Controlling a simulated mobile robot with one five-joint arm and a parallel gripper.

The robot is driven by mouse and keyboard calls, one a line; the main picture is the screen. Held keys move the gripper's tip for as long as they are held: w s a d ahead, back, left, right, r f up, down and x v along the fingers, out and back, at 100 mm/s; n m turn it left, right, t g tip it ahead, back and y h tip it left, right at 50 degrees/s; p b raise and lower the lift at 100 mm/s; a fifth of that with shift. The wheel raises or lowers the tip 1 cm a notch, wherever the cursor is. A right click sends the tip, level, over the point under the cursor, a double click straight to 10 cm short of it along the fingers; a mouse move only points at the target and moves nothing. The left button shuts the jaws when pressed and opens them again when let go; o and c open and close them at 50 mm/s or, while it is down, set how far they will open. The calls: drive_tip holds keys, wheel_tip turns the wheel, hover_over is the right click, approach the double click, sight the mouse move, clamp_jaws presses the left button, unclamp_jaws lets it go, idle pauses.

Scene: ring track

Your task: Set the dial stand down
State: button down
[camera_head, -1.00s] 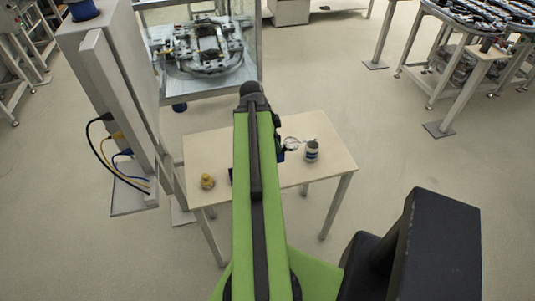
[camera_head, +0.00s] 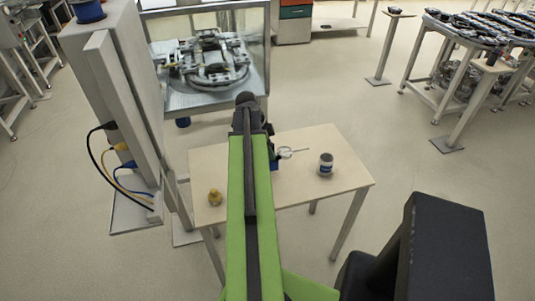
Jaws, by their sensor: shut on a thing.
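The dial stand (camera_head: 285,152) shows only in part, just right of my arm. I see a pale ring-like part with a thin rod, and a blue piece (camera_head: 273,163) close by it. My gripper (camera_head: 268,145) is mostly hidden behind my green arm; only dark parts show. It is shut on the dial stand, over the small pale table (camera_head: 292,186). I cannot tell whether the stand's base touches the tabletop, as my arm hides it.
A small yellow object (camera_head: 214,198) stands at the left. Bare tabletop shows around both. A grey cabinet with cables (camera_head: 128,120) rises left of the table. A machine (camera_head: 205,60) stands behind.

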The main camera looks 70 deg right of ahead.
wheel_tip(320, 180, down, 4)
drive_tip(key=b, duration=0.4)
drive_tip(key=shift+w+f, duration=0.1)
drive_tip(key=shift+w, duration=0.05)
drive_tip(key=shift+w+a, duration=0.1)
drive_tip(key=shift+w, duration=0.05)
drive_tip(key=c, duration=1.2)
unclamp_jaws()
